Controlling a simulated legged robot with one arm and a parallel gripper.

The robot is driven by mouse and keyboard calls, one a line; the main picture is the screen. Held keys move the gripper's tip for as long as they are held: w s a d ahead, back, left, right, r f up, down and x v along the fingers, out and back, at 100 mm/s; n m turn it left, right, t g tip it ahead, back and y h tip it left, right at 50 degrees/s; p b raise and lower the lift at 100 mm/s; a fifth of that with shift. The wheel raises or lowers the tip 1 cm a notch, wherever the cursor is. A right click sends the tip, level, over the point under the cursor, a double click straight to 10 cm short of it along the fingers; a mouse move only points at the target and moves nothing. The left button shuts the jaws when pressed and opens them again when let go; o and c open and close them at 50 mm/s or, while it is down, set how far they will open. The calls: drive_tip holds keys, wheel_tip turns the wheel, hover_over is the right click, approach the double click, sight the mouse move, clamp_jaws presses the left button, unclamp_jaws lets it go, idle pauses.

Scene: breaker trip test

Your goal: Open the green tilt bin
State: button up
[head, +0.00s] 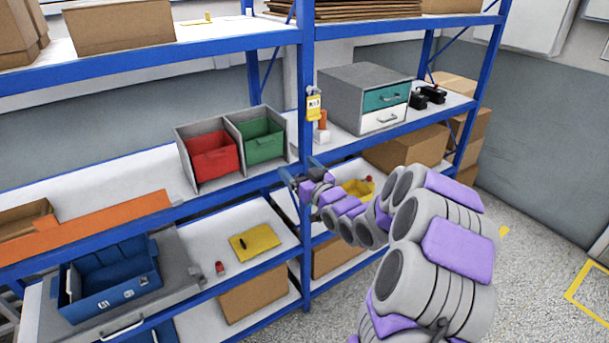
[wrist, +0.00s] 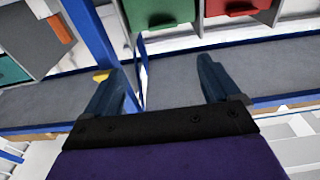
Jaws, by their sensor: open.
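The green tilt bin (head: 263,148) sits in the right compartment of a grey two-part housing (head: 191,160) on the middle shelf. The red bin (head: 214,165) is in the left compartment. I cannot tell how far the green bin is tipped. My gripper (head: 297,169) is in front of the shelf edge, below and to the right of the green bin, and apart from it. In the wrist view the jaws (wrist: 160,76) are spread with nothing between them. There the green bin (wrist: 158,12) shows beyond the jaws at the top, with the red bin (wrist: 232,6) to its right.
A blue bin (head: 112,285) is on the lower left.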

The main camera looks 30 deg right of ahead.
drive_tip(key=s, duration=0.2)
drive_tip(key=shift+s+a+r, duration=0.1)
drive_tip(key=shift+s, duration=0.3)
drive_tip(key=shift+a, duration=0.15)
idle(0.4)
